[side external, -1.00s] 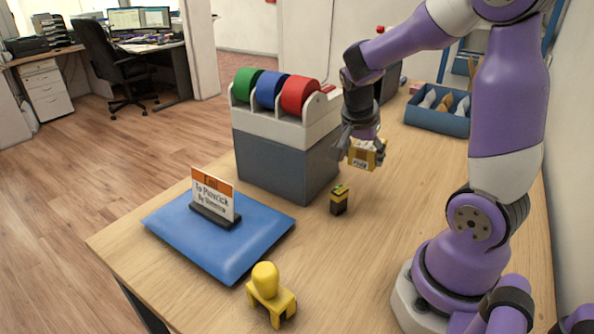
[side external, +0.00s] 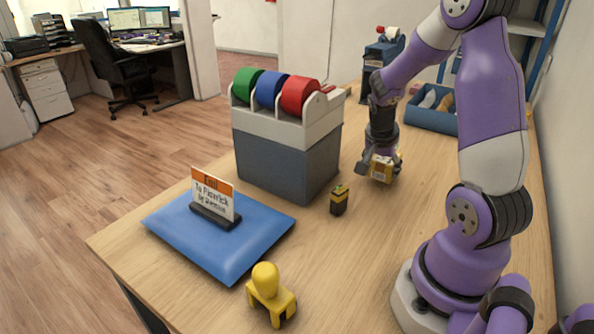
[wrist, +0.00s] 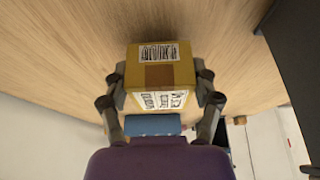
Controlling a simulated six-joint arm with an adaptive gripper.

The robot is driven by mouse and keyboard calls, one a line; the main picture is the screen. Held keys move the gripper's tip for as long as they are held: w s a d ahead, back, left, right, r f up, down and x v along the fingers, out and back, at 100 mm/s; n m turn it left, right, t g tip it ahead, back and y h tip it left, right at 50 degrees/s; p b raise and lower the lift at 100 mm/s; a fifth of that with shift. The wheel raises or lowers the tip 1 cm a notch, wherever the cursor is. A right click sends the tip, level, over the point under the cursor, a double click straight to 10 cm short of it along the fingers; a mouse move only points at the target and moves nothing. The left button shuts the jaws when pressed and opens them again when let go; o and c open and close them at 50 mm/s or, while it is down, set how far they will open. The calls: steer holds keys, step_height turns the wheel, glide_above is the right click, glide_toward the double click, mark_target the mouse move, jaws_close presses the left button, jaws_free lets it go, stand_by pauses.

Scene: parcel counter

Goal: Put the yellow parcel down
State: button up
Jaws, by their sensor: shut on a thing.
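The yellow parcel (side external: 381,168) is a small box with white printed labels and a brown tape strip. It is low over the wooden counter; I cannot tell for sure whether its underside touches the wood. In the wrist view the parcel (wrist: 160,78) sits between both fingers, labels facing the camera. My gripper (side external: 380,163) points down and is shut on the parcel; it also shows in the wrist view (wrist: 161,92).
A grey dispenser with green, blue and red rolls (side external: 285,150) stands left of my gripper. A small black-and-yellow item (side external: 339,200), a blue pad (side external: 215,255) with a sign, and a yellow stand (side external: 270,292) are nearer. A blue bin (side external: 430,121) is behind. Bare counter (side external: 365,240) lies in front.

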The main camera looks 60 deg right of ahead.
steer(key=shift+f, duration=1.15)
steer(key=shift+f, duration=0.1)
steer(key=o, duration=1.2)
steer(key=shift+o, duration=0.2)
steer(key=shift+a+r, duration=0.15)
steer(key=shift+r, duration=0.3)
steer(key=a+v, duration=0.1)
steer(key=v, duration=1.1)
steer(key=a+r+n+t+y, duration=0.2)
steer(key=a+n, duration=0.7)
steer(key=a+r+n+t+y, duration=0.2)
steer(key=a+n+t, duration=0.1)
steer(key=a+n, duration=0.6)
steer(key=shift+a+r+t+y, duration=0.3)
steer(key=shift+a+r, duration=0.05)
steer(key=shift+a, duration=0.35)
